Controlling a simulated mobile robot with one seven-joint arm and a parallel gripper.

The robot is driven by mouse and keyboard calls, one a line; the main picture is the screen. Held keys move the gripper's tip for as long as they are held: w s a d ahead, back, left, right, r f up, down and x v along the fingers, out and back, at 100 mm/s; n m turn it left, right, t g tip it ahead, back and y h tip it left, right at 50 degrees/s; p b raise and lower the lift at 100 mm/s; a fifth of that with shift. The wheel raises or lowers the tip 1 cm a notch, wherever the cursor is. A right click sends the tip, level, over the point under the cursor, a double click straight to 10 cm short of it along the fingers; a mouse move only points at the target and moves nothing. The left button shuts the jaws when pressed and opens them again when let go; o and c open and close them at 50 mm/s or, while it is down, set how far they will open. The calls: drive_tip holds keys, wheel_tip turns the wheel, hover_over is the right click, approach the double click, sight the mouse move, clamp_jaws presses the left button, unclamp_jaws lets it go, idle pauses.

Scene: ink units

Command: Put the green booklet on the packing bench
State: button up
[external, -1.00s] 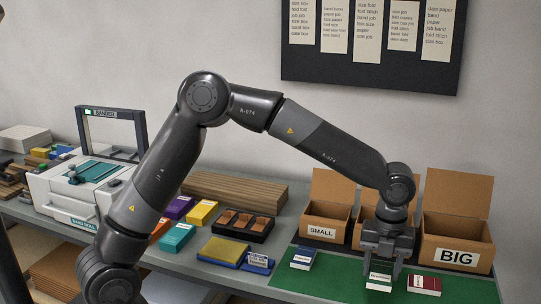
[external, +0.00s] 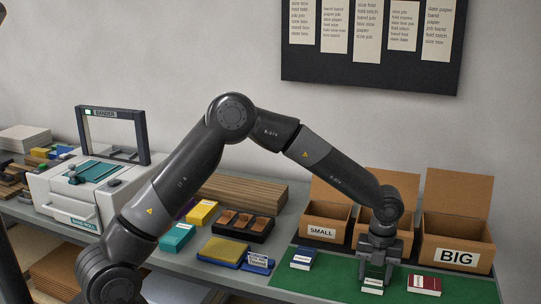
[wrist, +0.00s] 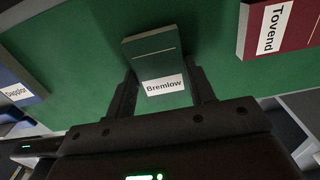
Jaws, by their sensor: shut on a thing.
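The green booklet (external: 374,285), with a white label reading "Bremlow" in the wrist view (wrist: 155,52), is at the front of the green mat. My gripper (external: 375,274) points down over it and is shut on it. In the wrist view the fingers (wrist: 164,90) stand on either side of the booklet. I cannot tell whether it touches the mat or is slightly above it. The mat lies on a grey bench (external: 283,244); no sign names it as the packing bench.
A blue booklet (external: 302,258) lies left on the green mat (external: 335,268), and a red "Tovend" booklet (external: 424,285) lies close on the right. Open cardboard boxes, "SMALL" (external: 325,232) and "BIG" (external: 457,257) among them, stand behind. A bander machine (external: 85,190) stands far left.

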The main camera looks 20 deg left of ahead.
sight(374, 278)
drive_tip(key=shift+f, duration=0.1)
drive_tip(key=o, duration=1)
wheel_tip(374, 278, up, 12)
drive_tip(key=w+a+r+n+t, duration=0.1)
drive_tip(key=a+r+n, duration=0.4)
drive_tip(key=a, duration=0.5)
drive_tip(key=w+a+r+n+t+y, duration=0.1)
drive_tip(key=a+r+n, duration=0.2)
drive_tip(key=a+n, duration=0.45)
drive_tip(key=w+a+r+n+t, duration=0.1)
drive_tip(key=a+r+n, duration=0.3)
drive_tip(key=a, duration=0.8)
drive_tip(key=shift+s+a+f+n+t+h, duration=0.15)
drive_tip(key=shift+s+a+n+t, duration=0.3)
drive_tip(key=shift+s+a+n, duration=2.5)
drive_tip(key=shift+s+a+r+n+t+h, duration=0.15)
drive_tip(key=shift+s+a+n+t, duration=0.25)
drive_tip(key=shift+s+a+n, duration=2.5)
drive_tip(key=shift+s+a+f+n+t+h, duration=0.15)
drive_tip(key=shift+s+a+n+t, duration=0.65)
drive_tip(key=shift+a+n, duration=3.85)
